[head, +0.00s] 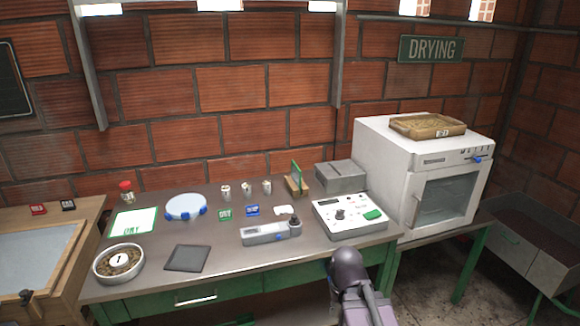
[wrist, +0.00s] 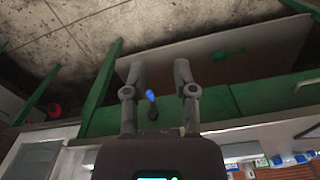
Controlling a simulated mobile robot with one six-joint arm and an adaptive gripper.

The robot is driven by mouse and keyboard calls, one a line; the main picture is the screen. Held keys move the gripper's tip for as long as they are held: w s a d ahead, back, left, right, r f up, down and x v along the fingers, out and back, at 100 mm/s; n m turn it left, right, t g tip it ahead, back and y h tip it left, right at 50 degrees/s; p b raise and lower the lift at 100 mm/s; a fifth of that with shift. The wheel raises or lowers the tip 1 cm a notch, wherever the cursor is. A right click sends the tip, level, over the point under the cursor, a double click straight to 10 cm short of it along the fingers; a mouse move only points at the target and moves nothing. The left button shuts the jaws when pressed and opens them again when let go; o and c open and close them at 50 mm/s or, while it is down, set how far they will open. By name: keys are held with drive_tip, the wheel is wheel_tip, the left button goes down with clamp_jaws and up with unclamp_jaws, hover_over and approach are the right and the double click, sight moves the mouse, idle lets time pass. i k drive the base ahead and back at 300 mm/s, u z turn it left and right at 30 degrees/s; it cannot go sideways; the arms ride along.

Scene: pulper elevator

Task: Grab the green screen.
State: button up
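A thin green upright panel (head: 296,176) stands in a small wooden block (head: 296,187) at the back of the metal bench (head: 325,246), left of a grey box. It is the likeliest green screen, but it is seen almost edge-on. In the wrist view I cannot make it out. My gripper (wrist: 160,75) shows in the wrist view with its two fingers well apart and nothing held. It is in front of the bench's green frame, away from the panel. In the head view my arm rises at the bottom right of centre; the fingertips cannot be made out.
A grey box (head: 341,176) and a control box (head: 349,215) stand right of the panel. Small white cups (head: 246,187), colored tags (head: 252,210) and a grey device (head: 271,233) stand left and in front. A white oven (head: 398,170) is at the right.

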sight(295, 173)
drive_tip(key=k, duration=0.65)
drive_tip(key=u, duration=0.65)
drive_tip(key=i, duration=1.75)
drive_tip(key=z, duration=0.55)
